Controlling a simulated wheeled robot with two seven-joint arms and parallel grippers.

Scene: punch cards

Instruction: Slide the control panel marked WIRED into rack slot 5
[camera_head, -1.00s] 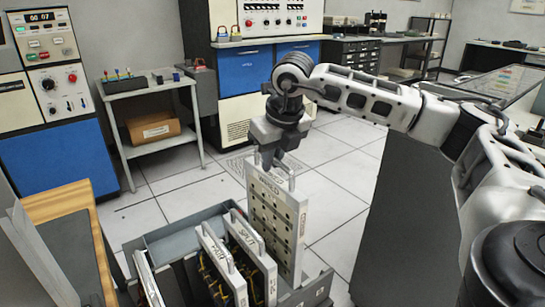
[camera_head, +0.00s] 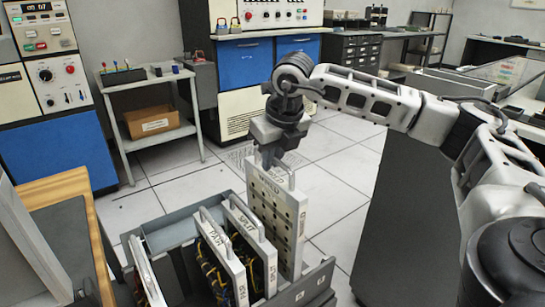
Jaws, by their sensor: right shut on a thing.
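The control panel marked WIRED (camera_head: 276,218) is a pale upright plate with rows of dark holes and a handle on top. My right gripper (camera_head: 272,163) is shut on this handle from above. The panel stands upright at the right end of the grey rack (camera_head: 166,230), beside the panel marked SPLIT (camera_head: 249,230). Its lower end is at the rack's right part; how deep it sits and the exact slot are hard to tell. My left gripper is not in view.
A panel marked PAIR (camera_head: 222,250) and another pale panel (camera_head: 147,270) stand in the rack, with an open gap between them. A grey cart with a cardboard box (camera_head: 152,122) stands behind on the tiled floor.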

